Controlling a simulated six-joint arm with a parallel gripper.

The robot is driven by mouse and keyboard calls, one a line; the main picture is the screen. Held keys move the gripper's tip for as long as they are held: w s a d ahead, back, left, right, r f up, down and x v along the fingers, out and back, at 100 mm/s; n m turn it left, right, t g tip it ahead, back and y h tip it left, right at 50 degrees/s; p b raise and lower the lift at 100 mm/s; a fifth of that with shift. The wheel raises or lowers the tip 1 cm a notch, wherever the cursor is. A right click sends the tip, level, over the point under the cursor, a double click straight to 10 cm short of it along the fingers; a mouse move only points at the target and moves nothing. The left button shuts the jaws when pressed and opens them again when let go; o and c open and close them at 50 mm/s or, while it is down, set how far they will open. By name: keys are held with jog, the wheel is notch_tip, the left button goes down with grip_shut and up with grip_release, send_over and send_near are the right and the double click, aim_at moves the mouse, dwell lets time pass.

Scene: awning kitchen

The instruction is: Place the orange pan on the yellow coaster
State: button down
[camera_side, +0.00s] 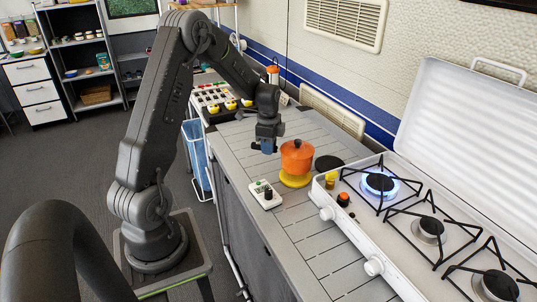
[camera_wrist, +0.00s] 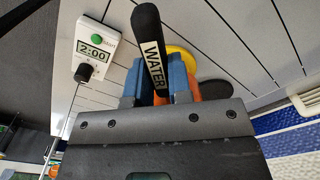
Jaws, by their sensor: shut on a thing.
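The orange pan (camera_side: 297,155) is upright over the yellow coaster (camera_side: 295,181), whose front part shows below it. I cannot tell whether the pan touches the coaster. My gripper (camera_side: 267,147) is at the left of the pan, shut on the pan's black handle. In the wrist view the handle (camera_wrist: 149,42), labelled WATER, stands between the blue fingers of my gripper (camera_wrist: 158,82). Only a little of the orange pan (camera_wrist: 193,84) shows behind the fingers there. Part of the yellow coaster (camera_wrist: 183,55) shows beyond them.
A black round coaster (camera_side: 328,163) lies right of the pan. A white timer (camera_side: 265,195) lies in front, left of the yellow coaster. The white gas stove (camera_side: 378,240) with a lit burner (camera_side: 380,184) is at the right.

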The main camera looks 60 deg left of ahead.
jog(key=shift+f, duration=1.55)
jog(key=shift+f, duration=0.15)
jog(key=c, duration=1)
grip_release()
jog(key=shift+c, duration=0.2)
